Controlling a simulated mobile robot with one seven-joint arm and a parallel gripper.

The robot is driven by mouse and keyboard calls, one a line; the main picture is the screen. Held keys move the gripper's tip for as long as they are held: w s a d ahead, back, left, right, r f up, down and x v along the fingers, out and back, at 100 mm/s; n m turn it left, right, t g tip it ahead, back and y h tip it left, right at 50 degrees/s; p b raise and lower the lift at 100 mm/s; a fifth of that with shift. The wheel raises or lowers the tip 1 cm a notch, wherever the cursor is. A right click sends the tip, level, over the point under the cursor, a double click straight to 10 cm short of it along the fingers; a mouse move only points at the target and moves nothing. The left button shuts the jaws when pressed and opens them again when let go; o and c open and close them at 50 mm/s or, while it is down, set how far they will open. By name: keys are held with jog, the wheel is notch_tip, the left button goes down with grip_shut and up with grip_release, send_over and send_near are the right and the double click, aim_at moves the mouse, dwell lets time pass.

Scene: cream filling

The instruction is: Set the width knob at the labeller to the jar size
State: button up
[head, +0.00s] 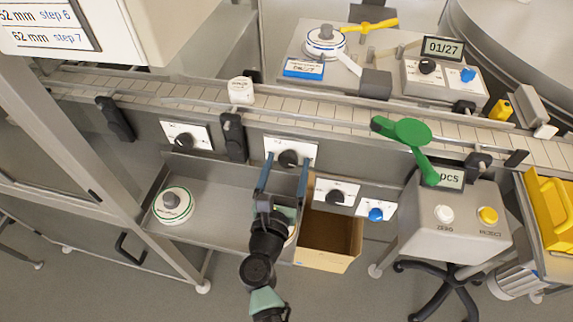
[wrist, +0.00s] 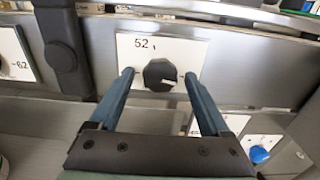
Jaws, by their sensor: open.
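A black round knob (head: 290,158) sits on a white plate (head: 303,147) on the conveyor's front panel. In the wrist view the knob (wrist: 160,75) has a pale mark toward its lower right, and the plate reads "52" above it. My gripper (head: 286,161) is open in front of this knob. In the wrist view its two blue fingers (wrist: 158,78) stand left and right of the knob, apart from each other; I cannot tell whether they touch it.
Another knob (head: 184,140) is on a plate to the left, and a third knob (head: 335,197) is to the right beside a blue button (head: 376,214). A steel tray (head: 215,190) and a cardboard box (head: 325,262) lie below. A green paddle-shaped part (head: 405,132) is at right.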

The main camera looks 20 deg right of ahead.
grip_shut()
dwell(0.4)
jog(key=n+p, duration=0.3)
jog(key=n, duration=0.3)
jog(key=shift+r, duration=0.15)
jog(key=n+p, duration=0.2)
jog(key=n, duration=0.3)
jog(key=shift+n+p, duration=0.4)
jog(key=n+p, duration=0.2)
jog(key=n, duration=0.4)
jog(key=shift+d+p, duration=0.1)
jog(key=shift+p, duration=0.3)
jog(key=n+p, duration=0.2)
jog(key=n, duration=0.3)
jog(key=shift+n, duration=0.4)
jog(key=shift+s, duration=0.1)
